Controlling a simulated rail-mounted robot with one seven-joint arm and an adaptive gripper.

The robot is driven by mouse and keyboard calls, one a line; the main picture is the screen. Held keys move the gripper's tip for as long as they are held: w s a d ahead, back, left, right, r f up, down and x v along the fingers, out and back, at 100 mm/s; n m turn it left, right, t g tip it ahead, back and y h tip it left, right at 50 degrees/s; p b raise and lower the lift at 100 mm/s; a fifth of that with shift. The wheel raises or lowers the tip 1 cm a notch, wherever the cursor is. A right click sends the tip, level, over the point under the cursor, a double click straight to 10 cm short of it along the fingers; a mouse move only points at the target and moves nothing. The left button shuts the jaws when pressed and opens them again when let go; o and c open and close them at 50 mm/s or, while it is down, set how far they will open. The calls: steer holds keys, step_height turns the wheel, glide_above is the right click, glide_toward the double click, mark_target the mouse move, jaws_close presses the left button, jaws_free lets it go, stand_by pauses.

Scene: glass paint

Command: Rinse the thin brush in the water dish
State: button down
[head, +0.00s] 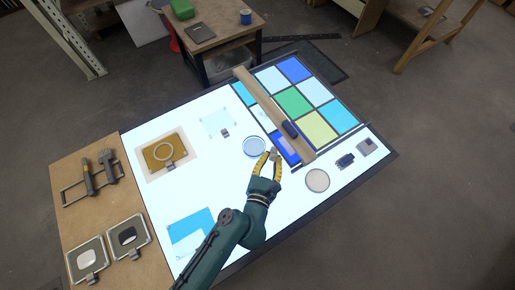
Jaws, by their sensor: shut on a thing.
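My gripper (269,158), with yellow-and-black fingers, is over the light table, just right of and below a round pale-blue dish, the water dish (253,146). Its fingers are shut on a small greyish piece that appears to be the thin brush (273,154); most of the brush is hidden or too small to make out. I cannot tell whether its tip touches the dish or the glass.
A beige round dish (317,180) is at right. A brown board (90,215) at left holds a rack with two thick tools and two framed pans.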

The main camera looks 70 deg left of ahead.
steer(key=s+a+n+g+y, duration=0.2)
steer(key=s+a+n, duration=0.15)
steer(key=a, duration=0.25)
step_height(320, 180, down, 8)
steer(key=a+b, duration=0.1)
steer(key=b, duration=0.6)
steer(key=shift+w+a+m, duration=0.25)
steer(key=shift+m, duration=0.2)
steer(key=shift+s, duration=0.1)
